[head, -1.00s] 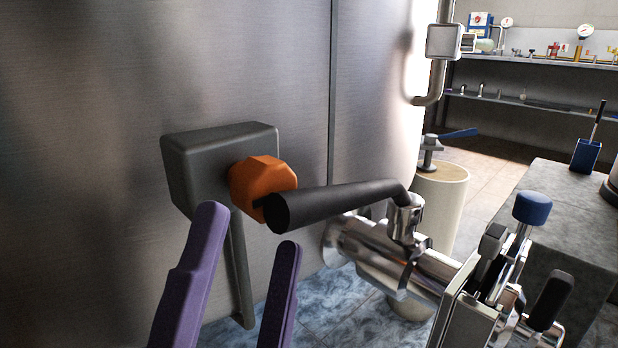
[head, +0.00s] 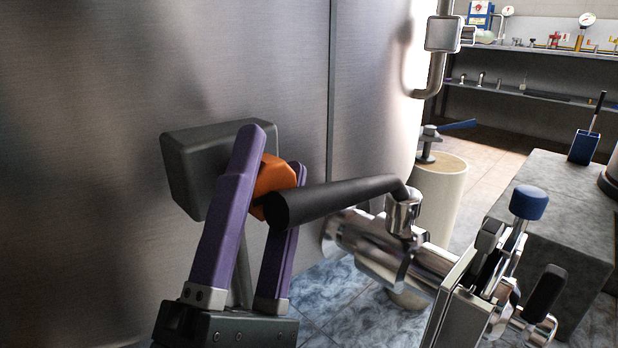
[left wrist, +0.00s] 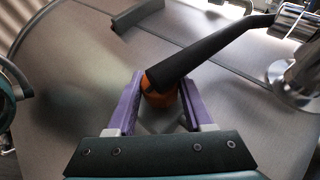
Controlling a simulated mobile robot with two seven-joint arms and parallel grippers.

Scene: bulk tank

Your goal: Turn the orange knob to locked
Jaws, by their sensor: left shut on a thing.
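The orange knob (head: 272,178) sits on a dark grey box (head: 190,165) on the tank wall. The purple fingers of my left gripper (head: 272,155) stand on either side of the knob and are shut on it. In the left wrist view the knob (left wrist: 160,97) shows between the fingertips, partly covered by a black handle (left wrist: 205,52). That handle (head: 335,200) crosses in front of the knob in the head view. The knob's marking cannot be read. My right gripper is not in view.
The black handle belongs to a shiny metal valve (head: 380,240) close to the right of my left gripper. A metal assembly with a blue knob (head: 530,202) stands at lower right. A stone bench (head: 560,215) is beyond it. The tank wall (head: 80,120) is bare at left.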

